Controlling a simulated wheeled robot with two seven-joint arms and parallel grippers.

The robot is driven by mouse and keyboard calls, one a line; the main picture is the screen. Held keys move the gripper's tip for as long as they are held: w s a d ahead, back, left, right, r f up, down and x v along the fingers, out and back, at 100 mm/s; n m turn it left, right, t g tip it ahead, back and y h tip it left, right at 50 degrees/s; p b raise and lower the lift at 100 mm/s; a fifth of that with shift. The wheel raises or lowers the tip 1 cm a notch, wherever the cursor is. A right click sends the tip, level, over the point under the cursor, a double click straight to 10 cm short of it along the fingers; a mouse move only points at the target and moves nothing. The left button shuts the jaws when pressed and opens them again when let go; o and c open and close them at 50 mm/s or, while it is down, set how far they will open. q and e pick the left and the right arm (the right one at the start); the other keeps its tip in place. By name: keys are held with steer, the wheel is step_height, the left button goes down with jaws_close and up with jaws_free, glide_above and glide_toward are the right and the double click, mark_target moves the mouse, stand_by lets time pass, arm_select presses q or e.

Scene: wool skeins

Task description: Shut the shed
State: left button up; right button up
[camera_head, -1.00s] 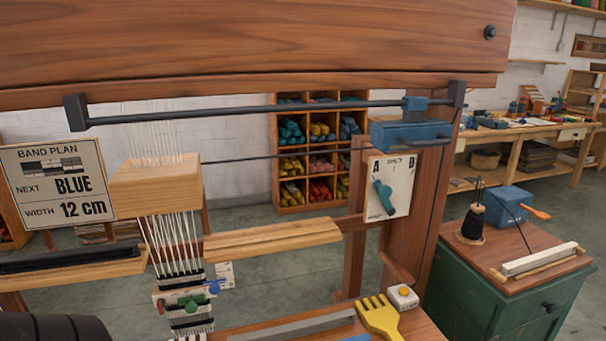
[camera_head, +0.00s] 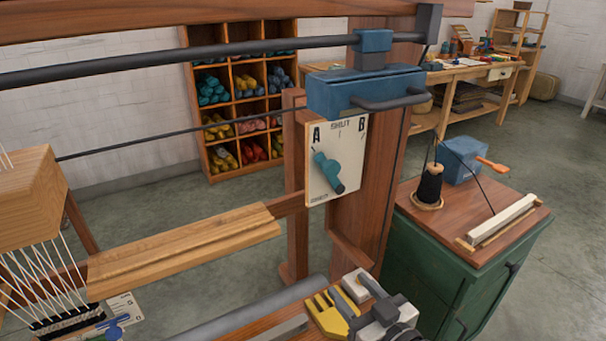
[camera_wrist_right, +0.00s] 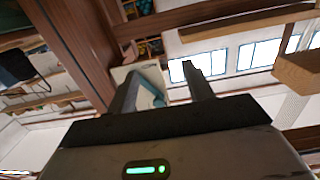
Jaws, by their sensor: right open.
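A white plate (camera_head: 320,190) marked A, SHUT and B is fixed to the loom's wooden post. On it is a teal lever (camera_head: 328,170), tilted, its upper end leaning left toward the A. My right gripper (camera_head: 350,284) is at the bottom of the head view, open and empty, below the plate and apart from the lever. In the right wrist view the open fingers (camera_wrist_right: 160,80) point toward the plate, with part of the teal lever (camera_wrist_right: 152,92) showing between them. The white warp threads (camera_head: 50,270) hang at the left. My left gripper is not in view.
A blue box with a dark handle (camera_head: 365,90) sits just above the plate. A yellow comb (camera_head: 325,315) lies by my right gripper. A wooden beam (camera_head: 185,240) runs left of the post. A green cabinet (camera_head: 455,285) with a black spool (camera_head: 430,185) stands right.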

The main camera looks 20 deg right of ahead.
mark_target(334, 173)
arm_select(q)
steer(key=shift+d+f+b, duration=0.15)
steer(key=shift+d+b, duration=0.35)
steer(key=shift+b, duration=0.05)
arm_select(e)
steer(key=w+d+r+t+y, duration=0.15)
steer(key=d+r+t, duration=0.35)
steer(key=r, duration=0.5)
arm_select(q)
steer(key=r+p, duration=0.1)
steer(key=p, duration=0.2)
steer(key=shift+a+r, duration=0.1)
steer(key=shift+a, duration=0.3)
arm_select(e)
steer(key=shift+h, duration=0.25)
steer(key=x, duration=1.6)
steer(key=shift+w+a+r, duration=0.15)
steer(key=shift+w, duration=0.15)
